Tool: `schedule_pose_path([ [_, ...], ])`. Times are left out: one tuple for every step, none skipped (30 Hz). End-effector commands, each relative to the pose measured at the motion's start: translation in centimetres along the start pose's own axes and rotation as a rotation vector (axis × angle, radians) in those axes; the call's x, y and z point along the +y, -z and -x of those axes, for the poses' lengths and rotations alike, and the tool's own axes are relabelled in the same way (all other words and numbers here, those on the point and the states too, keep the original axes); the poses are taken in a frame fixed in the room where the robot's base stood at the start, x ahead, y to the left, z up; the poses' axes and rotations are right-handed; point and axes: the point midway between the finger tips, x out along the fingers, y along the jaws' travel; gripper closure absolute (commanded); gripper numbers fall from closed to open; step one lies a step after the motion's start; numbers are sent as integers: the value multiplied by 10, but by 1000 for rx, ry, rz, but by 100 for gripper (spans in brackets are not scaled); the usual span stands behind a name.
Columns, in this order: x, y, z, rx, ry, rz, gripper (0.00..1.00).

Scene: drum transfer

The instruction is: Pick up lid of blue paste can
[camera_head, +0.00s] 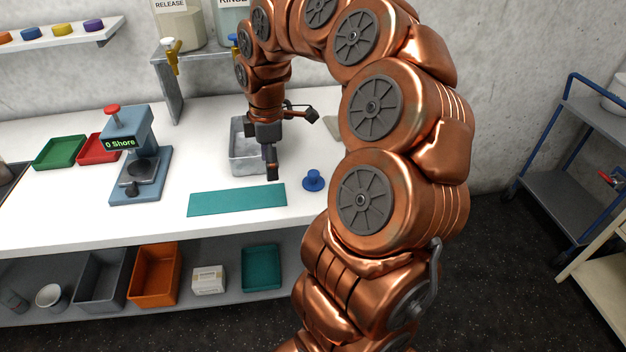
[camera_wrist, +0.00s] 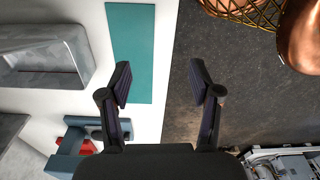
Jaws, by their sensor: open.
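My gripper (camera_head: 271,168) points down over the white bench, above the near side of a grey metal basin and close to a teal mat. In the wrist view, its two dark fingers (camera_wrist: 160,84) are spread apart with nothing between them. A small blue piece with a round knob and a wider base (camera_head: 313,180) stands on the bench, to the right of the gripper and apart from it. A low blue round piece (camera_head: 30,33) sits on the wall shelf among other colours. I cannot tell which is the paste can lid.
The grey basin (camera_head: 242,166) and teal mat (camera_head: 237,199) lie near my gripper. A blue-grey gauge (camera_head: 128,125) and red and green trays (camera_head: 60,152) stand left.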

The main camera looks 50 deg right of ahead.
Motion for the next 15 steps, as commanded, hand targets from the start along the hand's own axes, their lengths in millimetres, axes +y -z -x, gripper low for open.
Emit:
schedule_pose_path([
  [17, -16, -7, 2, 1, 21, 37],
  [26, -26, -11, -1, -1, 39, 37],
  [37, -40, -15, -5, -5, 60, 37],
  [44, -49, -18, -6, -6, 75, 37],
  [50, -58, -22, -10, -5, 90, 37],
  [56, -70, -26, -15, -4, 106, 37],
  [61, -79, -29, -19, -5, 115, 37],
  [65, -87, -32, -21, -5, 124, 37],
  [68, -95, -34, -24, -4, 134, 37],
  [71, -100, -36, -28, -3, 142, 37],
  [72, -105, -38, -30, -2, 148, 37],
  [74, -110, -40, -33, -1, 154, 37],
  [75, -112, -41, -34, 1, 157, 37],
  [75, -114, -43, -35, 1, 160, 37],
  [76, -116, -45, -36, 3, 163, 37],
])
